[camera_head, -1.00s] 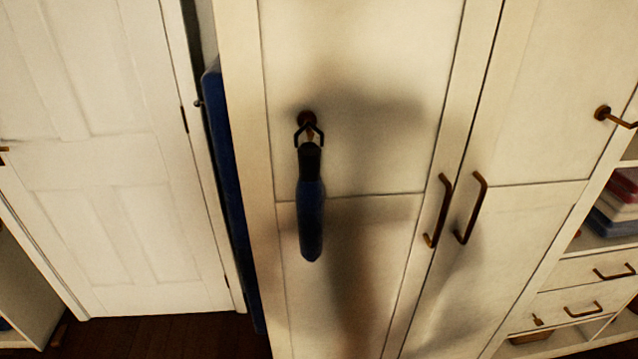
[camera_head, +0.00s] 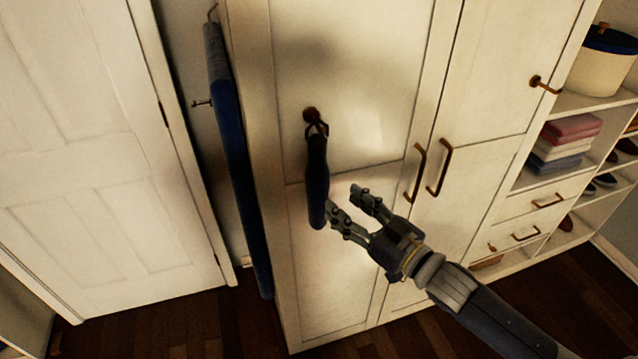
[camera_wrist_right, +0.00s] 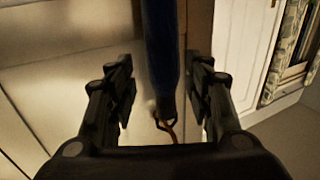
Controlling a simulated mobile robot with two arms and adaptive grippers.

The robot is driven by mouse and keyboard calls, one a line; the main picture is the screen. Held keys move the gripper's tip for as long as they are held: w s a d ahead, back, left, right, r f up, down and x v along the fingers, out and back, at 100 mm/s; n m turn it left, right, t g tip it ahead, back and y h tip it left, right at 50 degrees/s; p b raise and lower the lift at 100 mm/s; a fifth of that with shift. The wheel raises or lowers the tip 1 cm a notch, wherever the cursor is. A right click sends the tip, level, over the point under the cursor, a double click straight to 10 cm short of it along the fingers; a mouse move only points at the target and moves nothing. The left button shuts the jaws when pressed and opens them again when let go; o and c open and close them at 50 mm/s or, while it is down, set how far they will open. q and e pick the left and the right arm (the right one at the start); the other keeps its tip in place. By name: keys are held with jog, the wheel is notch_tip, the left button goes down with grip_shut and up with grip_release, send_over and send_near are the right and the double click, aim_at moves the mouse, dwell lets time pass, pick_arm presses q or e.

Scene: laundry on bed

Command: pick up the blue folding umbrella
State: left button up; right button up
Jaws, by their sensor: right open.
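The blue folding umbrella (camera_head: 317,188) hangs upright by its dark strap from a round hook (camera_head: 311,115) on the wardrobe door. My right gripper (camera_head: 343,199) is open and empty, just to the right of the umbrella's lower half in the head view. In the right wrist view, the umbrella (camera_wrist_right: 161,50) lines up with the gap between the open fingers (camera_wrist_right: 160,85), with a clear gap to either side. The strap shows below it there. I cannot tell how far the fingertips are from it in depth. My left gripper is not in view.
The wardrobe (camera_head: 353,100) has two brown handles right of the umbrella. A long blue padded board (camera_head: 237,165) hangs at its left side, near a white door (camera_head: 95,150). Shelves with folded towels (camera_head: 563,140) and a basket (camera_head: 600,62) stand right. Dark floor lies below.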

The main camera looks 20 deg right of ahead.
aim_at(325, 191)
jog(key=x, duration=0.3)
jog(key=shift+w+a+r+p, duration=0.1)
jog(key=shift+w+a+p, duration=0.15)
jog(key=shift+p, duration=0.15)
jog(key=shift+w+a, duration=0.15)
jog(key=shift+w, duration=0.15)
jog(key=p+x, duration=0.2)
jog(key=x, duration=0.2)
jog(key=shift+a, duration=0.1)
jog(key=shift+w+a, duration=0.15)
jog(key=shift+w, duration=0.2)
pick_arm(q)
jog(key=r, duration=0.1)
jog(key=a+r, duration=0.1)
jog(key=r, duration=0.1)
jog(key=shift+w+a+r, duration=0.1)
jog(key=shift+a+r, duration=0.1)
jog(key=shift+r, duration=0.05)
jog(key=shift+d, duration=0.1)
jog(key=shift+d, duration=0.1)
pick_arm(e)
jog(key=c, duration=0.9)
